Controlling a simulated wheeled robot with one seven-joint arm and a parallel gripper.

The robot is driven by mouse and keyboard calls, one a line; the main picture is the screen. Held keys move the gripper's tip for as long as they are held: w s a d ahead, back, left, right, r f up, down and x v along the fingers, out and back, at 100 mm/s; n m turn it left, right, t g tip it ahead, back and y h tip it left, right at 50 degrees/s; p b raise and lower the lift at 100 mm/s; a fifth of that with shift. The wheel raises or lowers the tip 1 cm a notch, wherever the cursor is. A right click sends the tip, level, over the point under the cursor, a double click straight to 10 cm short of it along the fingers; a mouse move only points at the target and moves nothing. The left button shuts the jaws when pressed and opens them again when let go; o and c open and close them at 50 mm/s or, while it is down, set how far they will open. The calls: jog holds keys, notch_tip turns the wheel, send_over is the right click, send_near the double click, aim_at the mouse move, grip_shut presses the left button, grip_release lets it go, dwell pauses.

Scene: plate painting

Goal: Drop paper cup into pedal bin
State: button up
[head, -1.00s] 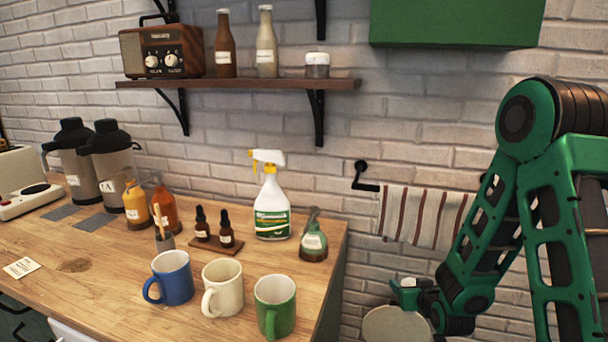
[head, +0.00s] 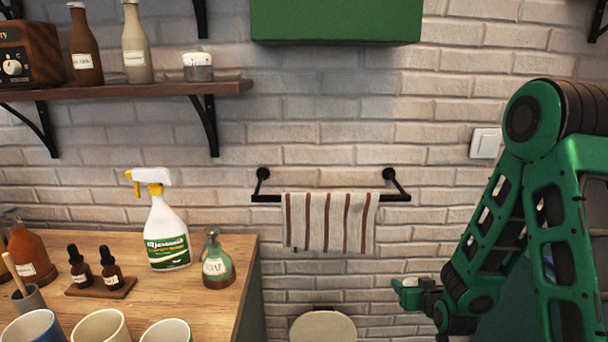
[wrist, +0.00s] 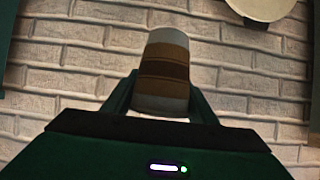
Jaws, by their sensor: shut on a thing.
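The paper cup (wrist: 164,68), white with brown and tan bands, is between the two fingers of my gripper (wrist: 160,88) in the wrist view. My gripper is shut on it. In the head view my gripper (head: 408,289) is at the lower right, in front of the brick wall; the cup is hard to make out there. The pedal bin's round cream top (head: 323,327) shows at the bottom centre of the head view, left of and lower than my gripper. Part of it also shows at the top right of the wrist view (wrist: 262,8). The bin's body is out of view.
The wooden counter (head: 215,300) stands left of the bin, with a spray bottle (head: 166,232), a soap bottle (head: 217,262) and mugs (head: 102,328). A striped towel (head: 330,222) hangs on a rail above the bin. The space between bin and gripper looks clear.

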jog(key=w+a+f+n+y, duration=0.1)
jog(key=w+a+f+y, duration=0.1)
jog(key=a+f, duration=0.85)
jog(key=w+a+f+n+y, duration=0.15)
jog(key=a+f, duration=0.55)
jog(key=f, duration=0.7)
jog(key=s+a+f, duration=0.1)
jog(key=a+f, duration=0.1)
jog(key=f, duration=0.6)
jog(key=s+a+f, duration=0.2)
jog(key=a+f, duration=0.1)
jog(key=f, duration=0.5)
jog(key=shift+s+f, duration=0.2)
jog(key=shift+s, duration=0.1)
jog(key=shift+n, duration=0.25)
jog(key=o, duration=1.1)
